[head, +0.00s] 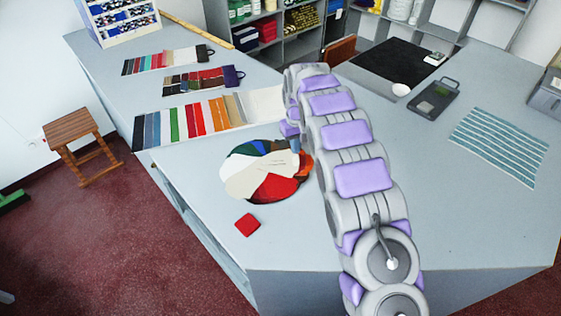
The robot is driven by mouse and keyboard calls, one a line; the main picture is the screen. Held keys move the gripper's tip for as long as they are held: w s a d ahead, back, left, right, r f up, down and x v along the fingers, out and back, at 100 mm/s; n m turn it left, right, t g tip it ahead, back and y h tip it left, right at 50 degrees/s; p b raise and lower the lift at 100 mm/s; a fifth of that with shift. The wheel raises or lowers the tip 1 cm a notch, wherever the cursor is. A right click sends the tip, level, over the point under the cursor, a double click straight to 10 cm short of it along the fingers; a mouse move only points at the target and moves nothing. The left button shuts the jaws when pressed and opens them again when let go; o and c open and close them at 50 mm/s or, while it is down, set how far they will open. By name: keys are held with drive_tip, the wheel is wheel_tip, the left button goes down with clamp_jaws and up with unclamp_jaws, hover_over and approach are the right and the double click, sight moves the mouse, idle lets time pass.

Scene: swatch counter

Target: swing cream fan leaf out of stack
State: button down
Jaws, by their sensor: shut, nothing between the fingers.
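The fan stack lies on the grey counter (290,225) as a round spread of coloured leaves. The cream fan leaf (240,183) shows at its left and lower left, beside a red leaf (275,188). Blue, green, brown and other pale leaves show along the back and middle. My gripper (295,146) is at the back right edge of the stack, pointing down, mostly hidden by my own arm. It is shut with nothing held. I cannot tell whether it touches a leaf.
A small red swatch (247,225) lies in front of the stack. Swatch strips (190,120) lie behind it to the left.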

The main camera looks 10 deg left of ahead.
sight(298, 161)
drive_tip(key=shift+s+d+r+m, duration=0.1)
drive_tip(key=shift+s+d+m, duration=0.1)
drive_tip(key=shift+s+m, duration=0.25)
drive_tip(key=shift+s+d+m, duration=0.2)
drive_tip(key=shift+s+m, duration=0.25)
drive_tip(key=shift+s, duration=0.15)
drive_tip(key=shift+s+d+m+p, duration=0.15)
drive_tip(key=shift+s+m+p, duration=0.1)
drive_tip(key=shift+s+m, duration=0.3)
drive_tip(key=shift+s+d+m+p, duration=0.2)
drive_tip(key=shift+s+m, duration=0.2)
drive_tip(key=shift+m, duration=0.25)
drive_tip(key=shift+s+m, duration=0.45)
drive_tip(key=shift+m, duration=0.05)
drive_tip(key=shift+s+m+p, duration=0.3)
drive_tip(key=shift+s+m, duration=0.3)
